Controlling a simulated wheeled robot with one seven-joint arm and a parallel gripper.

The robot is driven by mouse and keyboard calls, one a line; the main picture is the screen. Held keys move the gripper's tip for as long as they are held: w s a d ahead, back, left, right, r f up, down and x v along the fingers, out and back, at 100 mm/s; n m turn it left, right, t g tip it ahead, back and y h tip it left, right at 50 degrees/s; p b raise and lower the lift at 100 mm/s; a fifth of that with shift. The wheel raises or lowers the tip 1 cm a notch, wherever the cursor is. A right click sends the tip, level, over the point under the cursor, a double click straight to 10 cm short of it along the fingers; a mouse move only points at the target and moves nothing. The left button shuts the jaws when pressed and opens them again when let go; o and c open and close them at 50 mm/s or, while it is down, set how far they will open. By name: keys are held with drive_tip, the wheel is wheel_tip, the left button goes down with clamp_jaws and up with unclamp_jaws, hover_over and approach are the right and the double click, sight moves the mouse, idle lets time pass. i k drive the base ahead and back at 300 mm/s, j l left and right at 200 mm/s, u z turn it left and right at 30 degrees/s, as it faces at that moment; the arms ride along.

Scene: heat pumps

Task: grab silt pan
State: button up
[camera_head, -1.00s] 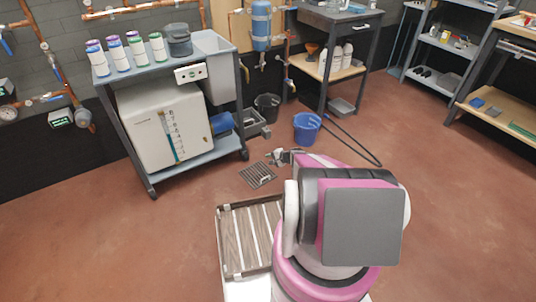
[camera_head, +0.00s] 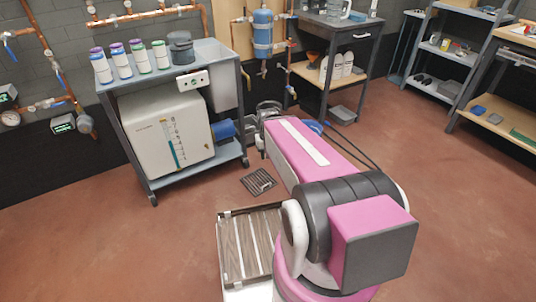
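I cannot tell for sure which thing is the silt pan. A grey open pan (camera_head: 342,115) lies on the floor under the dark workbench. Another grey pan-like container, seen earlier beside the cart, is now mostly hidden behind my arm. My gripper (camera_head: 268,108) is at the far end of my pink and white arm, just right of the cart and low near the wall. It is small and partly hidden by the arm, so its fingers and anything between them are not clear.
A cart (camera_head: 200,170) holding cans and a white heat pump unit (camera_head: 168,132) stands left of my arm. A dark floor grate (camera_head: 258,181) lies before it. A blue bucket (camera_head: 315,127) is partly hidden by my arm. Open floor lies left and right.

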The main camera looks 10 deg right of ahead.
sight(248, 130)
drive_tip(key=i+l, duration=0.1)
drive_tip(key=l, duration=1)
drive_tip(key=i+l, duration=0.25)
drive_tip(key=l, duration=0.15)
drive_tip(key=i+l, duration=0.25)
drive_tip(key=l, duration=0.2)
drive_tip(key=i+l+u, duration=0.1)
drive_tip(key=i+l, duration=0.15)
drive_tip(key=l, duration=0.15)
drive_tip(key=i+l, duration=0.1)
drive_tip(key=i, duration=0.25)
drive_tip(key=i+l, duration=0.15)
drive_tip(key=i, duration=0.25)
